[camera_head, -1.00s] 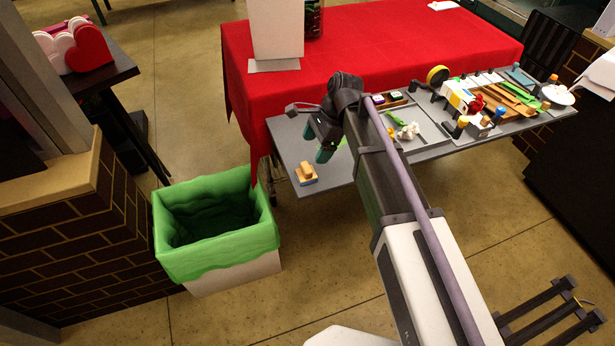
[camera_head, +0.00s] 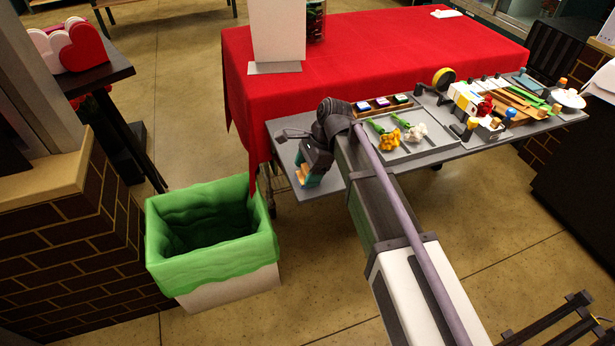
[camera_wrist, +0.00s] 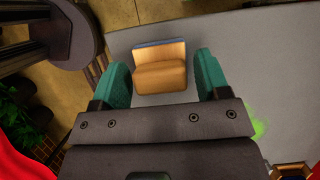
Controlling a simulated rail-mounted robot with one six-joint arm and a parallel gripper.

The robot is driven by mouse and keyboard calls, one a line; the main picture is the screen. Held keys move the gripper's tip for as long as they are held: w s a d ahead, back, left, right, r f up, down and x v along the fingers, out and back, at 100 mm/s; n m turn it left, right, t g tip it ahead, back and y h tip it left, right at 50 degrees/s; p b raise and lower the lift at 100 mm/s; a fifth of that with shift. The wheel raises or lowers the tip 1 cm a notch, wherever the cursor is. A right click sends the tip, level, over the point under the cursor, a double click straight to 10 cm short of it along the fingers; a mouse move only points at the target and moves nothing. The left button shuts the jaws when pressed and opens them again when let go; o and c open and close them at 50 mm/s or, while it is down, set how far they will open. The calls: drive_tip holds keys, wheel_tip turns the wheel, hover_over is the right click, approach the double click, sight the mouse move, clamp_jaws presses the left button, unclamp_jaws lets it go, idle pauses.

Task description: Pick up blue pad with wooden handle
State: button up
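The blue pad with wooden handle (camera_wrist: 161,68) lies on the grey tabletop near its edge. In the wrist view it sits between and a little beyond my two teal fingertips, with its wooden handle toward me and a thin blue strip of pad at its far side. My gripper (camera_wrist: 163,78) is open, with a gap visible between the pad and each finger. In the head view my gripper (camera_head: 308,178) is over the left end of the table, and a bit of the pad's wooden handle (camera_head: 303,174) shows between the fingers; the rest is hidden.
A grey tray (camera_head: 388,151) with yellow and white flowers lies right of my gripper, with ink pads (camera_head: 384,105) behind it. Tools and wooden sticks crowd the table's right end. A green-lined bin (camera_head: 212,262) stands on the floor at left. A red-covered table (camera_head: 400,50) is behind.

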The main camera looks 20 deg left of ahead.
drive_tip(key=c, duration=0.7)
